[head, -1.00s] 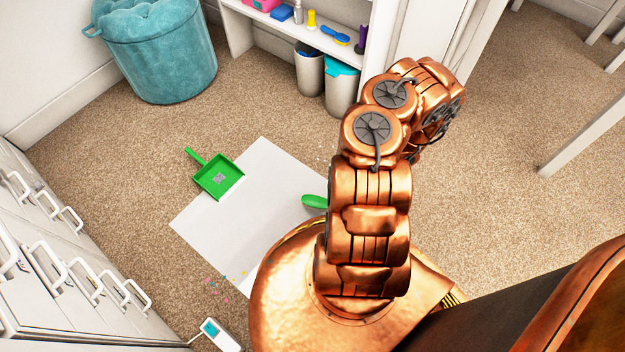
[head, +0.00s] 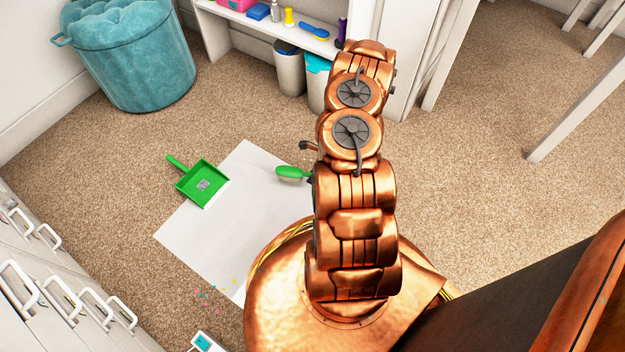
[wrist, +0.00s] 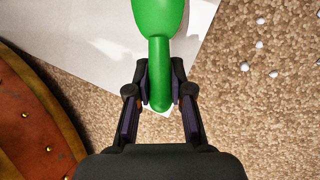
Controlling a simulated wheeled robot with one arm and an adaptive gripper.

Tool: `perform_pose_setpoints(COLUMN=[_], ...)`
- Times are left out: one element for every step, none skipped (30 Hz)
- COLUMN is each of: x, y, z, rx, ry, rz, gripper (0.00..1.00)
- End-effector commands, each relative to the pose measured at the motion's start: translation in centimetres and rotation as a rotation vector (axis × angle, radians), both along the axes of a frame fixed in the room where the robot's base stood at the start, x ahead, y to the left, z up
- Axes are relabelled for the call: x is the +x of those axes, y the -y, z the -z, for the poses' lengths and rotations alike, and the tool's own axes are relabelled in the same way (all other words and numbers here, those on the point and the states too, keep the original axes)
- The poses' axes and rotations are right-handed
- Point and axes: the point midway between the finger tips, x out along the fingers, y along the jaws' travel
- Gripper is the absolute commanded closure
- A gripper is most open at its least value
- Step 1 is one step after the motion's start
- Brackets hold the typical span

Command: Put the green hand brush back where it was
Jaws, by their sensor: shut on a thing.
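The green hand brush (head: 292,173) shows beside my arm in the head view, above the right edge of the white sheet. In the wrist view its green handle (wrist: 159,75) points toward me, with the wider brush end at the top. My gripper (wrist: 160,90) is shut on the handle, one finger on each side. In the head view the gripper is mostly hidden behind my arm.
A white shelf (head: 265,24) at the back holds small bottles and a blue brush, with bins (head: 290,68) below. A teal pouf (head: 130,55) stands back left. White drawers (head: 50,285) line the left. Colored scraps (head: 207,295) and white bits (wrist: 258,45) lie on the carpet.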

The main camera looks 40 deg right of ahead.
Motion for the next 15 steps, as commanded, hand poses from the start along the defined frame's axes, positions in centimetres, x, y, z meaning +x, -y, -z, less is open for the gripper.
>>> perform_pose_setpoints(x=[0.1,0.2,0.4,0.6,0.9,0.7,0.7,0.7,0.7,0.7,0.7,0.7,0.7,0.7,0.8], y=[0.1,0.1,0.2,0.2,0.3,0.3,0.3,0.3,0.3,0.3,0.3,0.3,0.3,0.3,0.3], z=[0.0,0.1,0.1,0.1,0.2,1.1,1.6,2.1,2.7,3.0,3.3,3.6,3.7,3.7,3.6], rx=[-0.001,0.000,-0.002,-0.002,-0.002,-0.002,-0.002,-0.002,-0.003,-0.003,-0.003,-0.003,-0.003,-0.002,-0.002], ry=[0.001,0.001,0.001,0.001,0.001,0.000,0.000,0.000,0.001,0.001,0.001,0.001,0.001,0.001,0.001], rz=[-0.001,-0.002,-0.003,-0.003,-0.003,-0.002,-0.002,-0.001,-0.001,-0.001,-0.001,-0.001,-0.001,0.000,0.000], gripper=[1.00,1.00,1.00,1.00,1.00,1.00,1.00,1.00,1.00,1.00,1.00,1.00,1.00,1.00,1.00])
